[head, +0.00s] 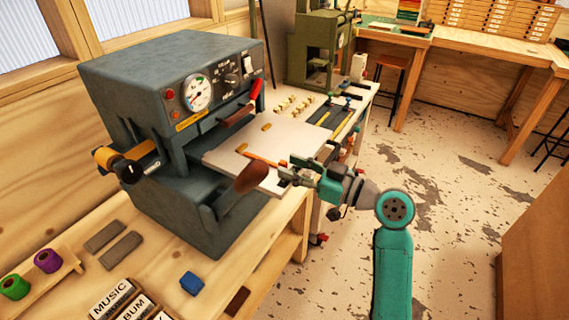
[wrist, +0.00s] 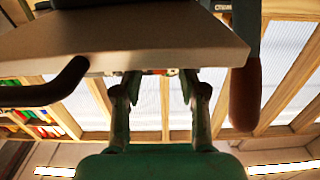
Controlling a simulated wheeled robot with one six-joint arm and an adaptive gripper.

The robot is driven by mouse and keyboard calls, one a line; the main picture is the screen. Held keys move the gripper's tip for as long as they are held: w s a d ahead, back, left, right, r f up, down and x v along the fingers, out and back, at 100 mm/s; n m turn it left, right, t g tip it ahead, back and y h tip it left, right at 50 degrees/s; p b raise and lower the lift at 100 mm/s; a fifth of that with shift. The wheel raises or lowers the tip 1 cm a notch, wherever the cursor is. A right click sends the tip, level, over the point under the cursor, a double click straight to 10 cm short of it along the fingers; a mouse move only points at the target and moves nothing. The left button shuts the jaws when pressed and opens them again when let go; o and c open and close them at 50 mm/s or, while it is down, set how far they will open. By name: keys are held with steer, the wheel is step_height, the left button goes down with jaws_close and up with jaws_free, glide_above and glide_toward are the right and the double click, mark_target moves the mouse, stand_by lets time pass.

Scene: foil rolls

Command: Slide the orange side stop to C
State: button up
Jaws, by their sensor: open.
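The orange side stop (head: 262,160) is a thin orange bar on the pale plate (head: 287,138) of the grey machine. Its right end lies close to the fingertips of my gripper (head: 285,174), at the plate's near right edge. Whether the fingers touch the stop cannot be told. My gripper is open, and I see nothing held. In the wrist view its two fingers (wrist: 160,84) stand apart below the plate's edge (wrist: 125,62). The stop cannot be made out there, and no mark C is readable in either view.
A brown wooden handle (head: 251,177) hangs at the plate's near edge, left of my gripper; it also shows in the wrist view (wrist: 245,95). The grey machine (head: 172,90) stands behind the plate. A blue block (head: 193,283) lies on the bench. Open floor lies to the right.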

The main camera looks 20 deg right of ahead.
steer(key=v, duration=0.9)
steer(key=s+a+f+m+h, duration=0.2)
steer(key=s+f+m+h, duration=0.15)
steer(key=f, duration=0.55)
steer(key=s+a+f+m+h, duration=0.3)
steer(key=f+m+h, duration=0.15)
steer(key=f, duration=0.45)
steer(key=s+a+f+m+h, duration=0.1)
steer(key=s+f, duration=0.2)
steer(key=s, duration=0.3)
steer(key=s+f+m+h, duration=0.2)
steer(key=s+f, duration=0.1)
steer(key=s, duration=0.2)
steer(key=s+a+r+n, duration=0.1)
steer(key=s+r+n, duration=0.1)
steer(key=s, duration=0.7)
steer(key=s+a+r+n, duration=0.1)
steer(key=s+a+r, duration=0.1)
steer(key=s, duration=0.7)
steer(key=shift+s+n, duration=0.2)
steer(key=shift+n, duration=0.2)
steer(key=shift+a, duration=0.15)
